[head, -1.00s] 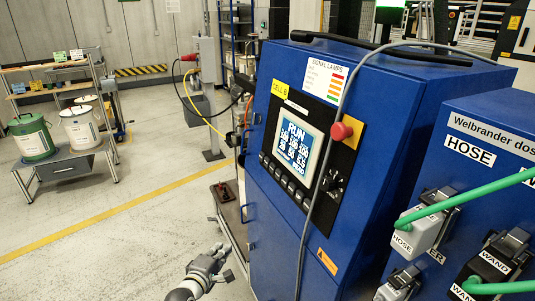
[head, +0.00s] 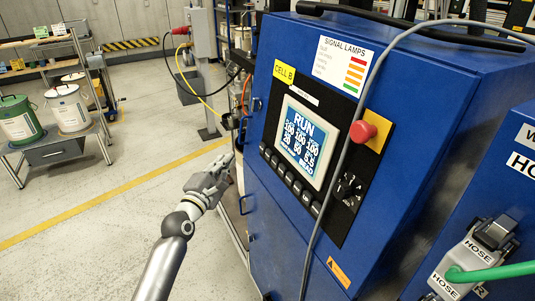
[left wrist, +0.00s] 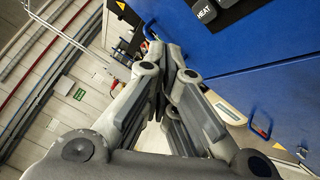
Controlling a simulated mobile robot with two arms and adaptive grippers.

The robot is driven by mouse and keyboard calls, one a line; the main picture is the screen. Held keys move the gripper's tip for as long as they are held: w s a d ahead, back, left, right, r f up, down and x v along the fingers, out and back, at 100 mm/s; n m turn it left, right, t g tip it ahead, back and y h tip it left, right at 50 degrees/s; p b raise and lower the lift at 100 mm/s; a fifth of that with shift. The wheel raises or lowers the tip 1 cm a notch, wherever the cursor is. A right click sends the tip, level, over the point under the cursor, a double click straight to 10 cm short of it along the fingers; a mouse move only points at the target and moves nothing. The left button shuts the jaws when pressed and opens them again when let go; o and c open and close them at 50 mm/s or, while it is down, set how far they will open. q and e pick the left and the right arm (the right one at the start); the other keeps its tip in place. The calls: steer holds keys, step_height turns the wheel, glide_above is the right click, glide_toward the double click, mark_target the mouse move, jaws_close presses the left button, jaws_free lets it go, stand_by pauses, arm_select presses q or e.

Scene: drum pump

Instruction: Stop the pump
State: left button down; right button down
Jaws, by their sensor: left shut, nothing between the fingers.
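The blue pump cabinet (head: 420,110) stands in the middle of the head view. Its display (head: 303,141) reads RUN with rows of numbers. A row of dark buttons (head: 290,180) runs below the display. A red mushroom button (head: 362,131) on a yellow plate sits right of the display. A dark rotary switch (head: 349,188) is below the red button. My left gripper (head: 222,163) is shut and empty, left of the cabinet front and apart from the panel. Its closed fingers also show in the left wrist view (left wrist: 172,52). My right gripper is not in view.
A grey cable (head: 341,165) hangs across the cabinet front between display and red button. A hose connector (head: 470,257) with a green hose is at lower right. A shelf with buckets (head: 68,108) stands far left. The floor between is open.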

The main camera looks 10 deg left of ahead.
mark_target(269, 155)
arm_select(q)
steer(key=w+d+f+b, duration=0.1)
steer(key=w+d+b, duration=0.1)
steer(key=w+d, duration=0.3)
steer(key=shift+d+f, duration=0.35)
steer(key=shift+d, duration=0.75)
stand_by(0.9)
steer(key=shift+w+d+f, duration=0.1)
steer(key=shift+w+d, duration=0.1)
steer(key=shift+d, duration=0.15)
